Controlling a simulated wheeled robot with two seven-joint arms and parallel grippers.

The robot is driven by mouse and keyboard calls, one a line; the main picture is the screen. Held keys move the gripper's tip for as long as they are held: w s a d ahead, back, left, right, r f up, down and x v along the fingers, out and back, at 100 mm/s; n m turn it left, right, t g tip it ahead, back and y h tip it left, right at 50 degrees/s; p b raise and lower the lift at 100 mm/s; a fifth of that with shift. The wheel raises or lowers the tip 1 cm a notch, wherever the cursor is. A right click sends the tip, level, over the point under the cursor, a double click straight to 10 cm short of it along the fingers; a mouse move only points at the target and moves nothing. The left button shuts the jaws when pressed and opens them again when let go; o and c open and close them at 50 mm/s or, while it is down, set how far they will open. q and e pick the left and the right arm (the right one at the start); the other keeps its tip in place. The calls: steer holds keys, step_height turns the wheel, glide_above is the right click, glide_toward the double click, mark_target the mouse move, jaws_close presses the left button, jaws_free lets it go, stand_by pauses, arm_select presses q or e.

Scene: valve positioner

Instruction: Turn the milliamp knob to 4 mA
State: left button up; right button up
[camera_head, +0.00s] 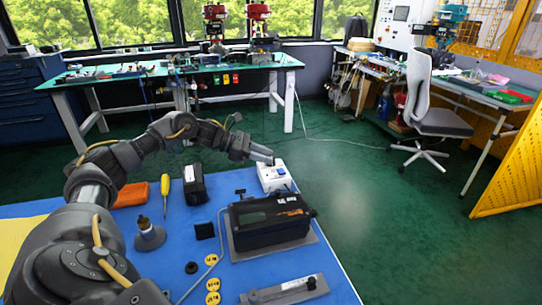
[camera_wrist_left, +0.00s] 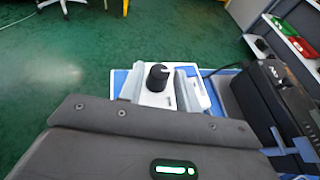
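The milliamp knob is a black round knob (camera_wrist_left: 158,77) on top of a small white box (camera_head: 274,178) at the far right part of the blue mat. In the head view my left gripper (camera_head: 268,160) is over this box and hides the knob. In the left wrist view the two pale fingers stand on either side of the knob with gaps to it, so the gripper is open. The white box also shows between the fingers (camera_wrist_left: 156,99). I cannot read any scale or mA display. My right gripper is not in view.
A black positioner (camera_head: 268,222) stands on a grey plate just in front of the white box. A black meter (camera_head: 194,184), a yellow screwdriver (camera_head: 165,190) and an orange case (camera_head: 131,195) lie left on the blue mat (camera_head: 180,235). Yellow discs (camera_head: 213,284) are near the front.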

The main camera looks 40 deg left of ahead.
arm_select(q)
steer(key=shift+x, duration=1.25)
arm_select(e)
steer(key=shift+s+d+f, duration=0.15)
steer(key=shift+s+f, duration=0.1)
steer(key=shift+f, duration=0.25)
arm_select(q)
steer(key=c, duration=0.7)
steer(key=shift+f, duration=0.1)
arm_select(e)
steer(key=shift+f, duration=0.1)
